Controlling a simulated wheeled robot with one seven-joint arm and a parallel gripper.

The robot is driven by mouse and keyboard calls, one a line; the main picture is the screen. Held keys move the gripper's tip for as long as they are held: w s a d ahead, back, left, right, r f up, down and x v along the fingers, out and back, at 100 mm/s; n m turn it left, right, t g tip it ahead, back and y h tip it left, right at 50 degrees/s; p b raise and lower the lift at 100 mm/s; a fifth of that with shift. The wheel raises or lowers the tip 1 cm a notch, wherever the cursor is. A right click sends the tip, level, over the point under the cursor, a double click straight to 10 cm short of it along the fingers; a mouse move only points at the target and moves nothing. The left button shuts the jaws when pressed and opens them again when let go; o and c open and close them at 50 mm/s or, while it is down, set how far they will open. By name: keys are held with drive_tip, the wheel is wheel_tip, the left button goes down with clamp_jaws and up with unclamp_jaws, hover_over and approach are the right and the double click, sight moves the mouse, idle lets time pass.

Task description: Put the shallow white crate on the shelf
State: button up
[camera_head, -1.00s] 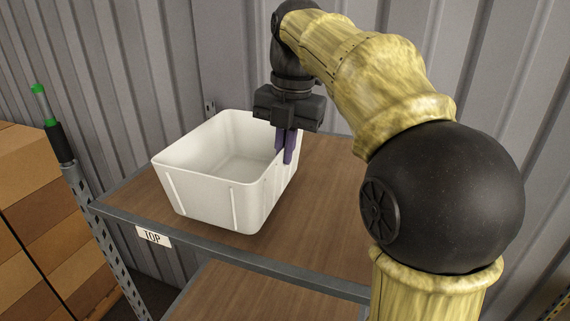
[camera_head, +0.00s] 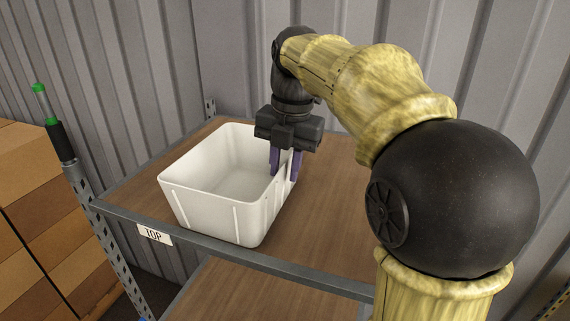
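The white crate (camera_head: 210,207) is upright on the brown top board (camera_head: 325,220) of the shelf, close to the front edge, and looks empty. It appears to rest on the board; its underside is hidden. My gripper (camera_head: 285,168) points down at the crate's right wall. Its two purple fingers are spread apart, one on the inner side and one on the outer side of that wall, with a strip of white wall showing between them. The gripper looks open around the rim; whether a finger touches the wall I cannot tell.
A lower board (camera_head: 245,295) shows beneath. A post carries a black and green rod (camera_head: 52,125) at left. Stacked brown boxes (camera_head: 28,190) stand at far left. A corrugated wall closes the back.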

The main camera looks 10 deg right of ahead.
wheel_tip(320, 180, up, 12)
drive_tip(key=d, duration=0.1)
drive_tip(key=shift+s+b, duration=0.3)
drive_tip(key=shift+b, duration=0.1)
idle(0.6)
idle(0.5)
